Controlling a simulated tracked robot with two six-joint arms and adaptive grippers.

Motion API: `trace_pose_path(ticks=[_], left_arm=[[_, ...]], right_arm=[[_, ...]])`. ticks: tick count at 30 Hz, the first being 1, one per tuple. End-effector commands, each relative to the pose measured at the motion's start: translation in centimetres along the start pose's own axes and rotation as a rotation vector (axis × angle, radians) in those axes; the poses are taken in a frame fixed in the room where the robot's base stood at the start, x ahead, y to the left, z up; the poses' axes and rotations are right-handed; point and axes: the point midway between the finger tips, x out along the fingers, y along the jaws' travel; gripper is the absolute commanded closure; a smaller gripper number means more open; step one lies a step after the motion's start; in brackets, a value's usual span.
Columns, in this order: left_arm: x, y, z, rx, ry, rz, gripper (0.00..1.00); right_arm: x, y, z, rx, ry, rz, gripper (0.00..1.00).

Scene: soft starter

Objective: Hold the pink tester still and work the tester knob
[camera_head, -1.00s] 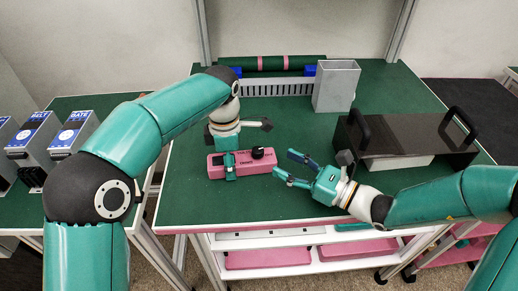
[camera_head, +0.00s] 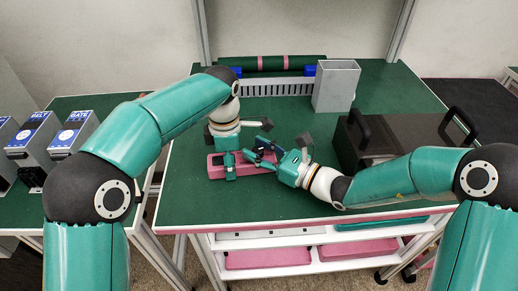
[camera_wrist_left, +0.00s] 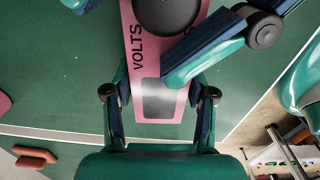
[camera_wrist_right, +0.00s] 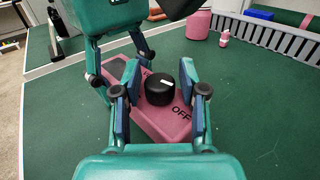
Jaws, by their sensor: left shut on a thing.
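The pink tester (camera_head: 214,170) lies on the green table top near its front left. My left gripper (camera_head: 230,173) is shut across the tester's display end; its fingers flank the grey display in the left wrist view. The black tester knob (camera_wrist_right: 160,88) stands on the other half, beside the printed word OFF. In the left wrist view the knob (camera_wrist_left: 168,12) is cut off by the top edge. My right gripper (camera_wrist_right: 161,100) is open, with one finger on each side of the knob and gaps showing. In the head view its fingers mostly cover the knob.
A grey open-topped box (camera_head: 336,87) and a slotted grey rail (camera_head: 275,88) stand at the back. A dark cover with black handles (camera_head: 405,140) is at the right.

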Motion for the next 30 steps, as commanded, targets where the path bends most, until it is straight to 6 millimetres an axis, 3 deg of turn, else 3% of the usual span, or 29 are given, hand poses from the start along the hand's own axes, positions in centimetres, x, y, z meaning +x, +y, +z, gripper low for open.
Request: trace_pose_path(ticks=[1,6,30], left_arm=[[-0.03,0.00,0.00,0.000,0.000,0.000,0.88],[-0.03,-0.01,0.00,0.000,0.000,0.000,0.88],[-0.01,-0.06,0.04,0.001,0.000,-0.002,0.88]], right_arm=[[-0.01,0.00,0.01,0.000,0.000,0.000,0.71],[-0.02,-0.01,0.01,0.000,0.000,0.000,0.99],[-0.02,-0.05,0.06,-0.001,-0.001,-0.228,1.00]])
